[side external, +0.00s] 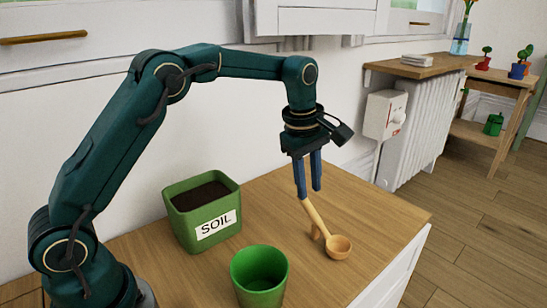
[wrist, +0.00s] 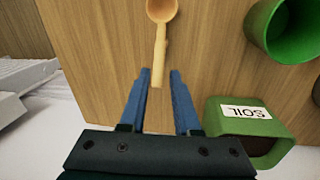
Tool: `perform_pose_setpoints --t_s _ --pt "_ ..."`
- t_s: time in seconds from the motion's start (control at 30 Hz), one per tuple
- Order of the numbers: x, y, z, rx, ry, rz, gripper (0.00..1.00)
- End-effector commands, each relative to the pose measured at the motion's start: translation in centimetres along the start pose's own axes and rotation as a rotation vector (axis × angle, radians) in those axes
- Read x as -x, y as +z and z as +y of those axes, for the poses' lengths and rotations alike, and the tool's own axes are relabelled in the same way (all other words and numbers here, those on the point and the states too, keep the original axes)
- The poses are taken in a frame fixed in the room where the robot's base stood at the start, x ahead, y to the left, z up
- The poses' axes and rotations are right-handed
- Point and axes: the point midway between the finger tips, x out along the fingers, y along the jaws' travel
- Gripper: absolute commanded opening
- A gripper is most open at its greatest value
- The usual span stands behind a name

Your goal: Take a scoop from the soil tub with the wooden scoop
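The wooden scoop (side external: 316,219) rests on the wooden top, bowl down at the right and handle tilted up, with a small prop-like piece under the handle. It also shows in the wrist view (wrist: 161,38). My gripper (side external: 309,193) points down over the handle's raised end. In the wrist view my gripper (wrist: 160,72) is open, with the handle end appearing between the two blue fingertips and a gap on each side. I cannot tell whether the tips reach its height. The green soil tub (side external: 212,234), labelled SOIL and holding dark soil, stands to the left.
A round green pot (side external: 260,278), seemingly empty, stands near the front, between tub and scoop. The white wall is close behind the wooden top (side external: 375,210). The top is bare to the right of the scoop, up to its edge. A radiator (side external: 415,125) stands beyond.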

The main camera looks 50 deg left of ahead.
Motion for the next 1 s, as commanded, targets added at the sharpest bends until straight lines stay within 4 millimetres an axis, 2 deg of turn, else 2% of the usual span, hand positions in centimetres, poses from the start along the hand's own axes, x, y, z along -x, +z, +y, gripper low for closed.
perform_pose_setpoints --t_s 0.2,0.3,0.53,0.8,1.0 --pt "-3.9 0.0 -0.2 -0.001 -0.006 -0.001 0.31" --pt "-5.1 0.0 -0.1 -0.001 -0.003 -0.001 0.31" --pt "-6.7 -0.1 -0.1 -0.001 -0.003 0.000 0.31" --pt "-10.4 -0.3 0.1 -0.001 -0.003 0.000 0.31" --pt "-11.0 -0.3 0.1 -0.001 0.000 0.000 0.31"
